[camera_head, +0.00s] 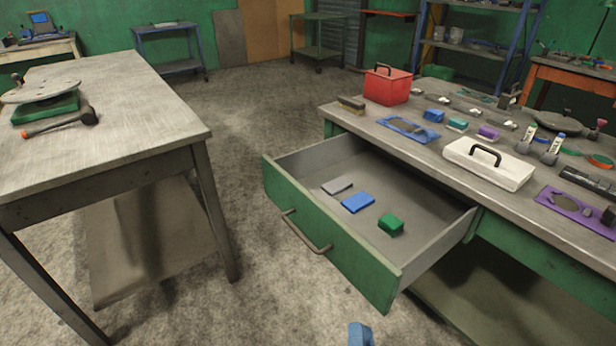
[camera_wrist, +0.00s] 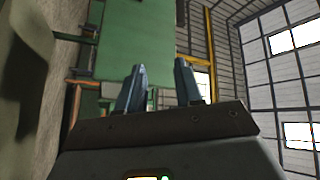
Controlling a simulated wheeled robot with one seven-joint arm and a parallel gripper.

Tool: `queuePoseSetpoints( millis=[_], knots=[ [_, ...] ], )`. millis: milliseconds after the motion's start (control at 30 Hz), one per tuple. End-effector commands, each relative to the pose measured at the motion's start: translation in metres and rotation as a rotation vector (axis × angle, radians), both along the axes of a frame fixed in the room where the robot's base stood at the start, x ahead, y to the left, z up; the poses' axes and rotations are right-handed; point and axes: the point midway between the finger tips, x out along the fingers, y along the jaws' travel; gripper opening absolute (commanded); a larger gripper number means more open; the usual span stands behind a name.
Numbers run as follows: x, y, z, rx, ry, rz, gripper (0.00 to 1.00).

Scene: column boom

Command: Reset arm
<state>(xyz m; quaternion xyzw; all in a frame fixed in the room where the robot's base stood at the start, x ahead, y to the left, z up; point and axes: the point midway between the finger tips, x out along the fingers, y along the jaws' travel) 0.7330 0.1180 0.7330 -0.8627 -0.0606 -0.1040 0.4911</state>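My gripper (camera_wrist: 160,82) shows in the wrist view with its two blue-grey fingers apart and nothing between them. The wrist view looks across the room, with the ceiling and windows at its right side. In the head view only a small blue piece (camera_head: 360,334) shows at the bottom edge, probably part of my arm or gripper. The rest of my arm is out of view. The gripper is apart from the open drawer (camera_head: 335,262), which has a green front and a grey inside. A grey block (camera_head: 337,185), a blue block (camera_head: 358,202) and a green block (camera_head: 391,224) lie in it.
The workbench (camera_head: 450,180) on the right holds a red box (camera_head: 387,86), a white lidded box (camera_head: 488,163) and several tools. A worn table (camera_head: 120,130) with a hammer (camera_head: 62,122) stands at left. The drawer juts into the aisle; the floor (camera_head: 240,110) between tables is clear.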

Motion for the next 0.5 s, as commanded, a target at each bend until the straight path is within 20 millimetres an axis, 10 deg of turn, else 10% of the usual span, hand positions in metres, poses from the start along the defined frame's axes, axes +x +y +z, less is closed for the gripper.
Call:
queuePoseSetpoints(
  millis=[200,500],
  knots=[
    [-0.070,-0.071,0.018,-0.261,0.027,0.020,0.35],
    [-0.177,-0.115,0.058,-0.593,0.134,0.037,0.35]
  ],
)
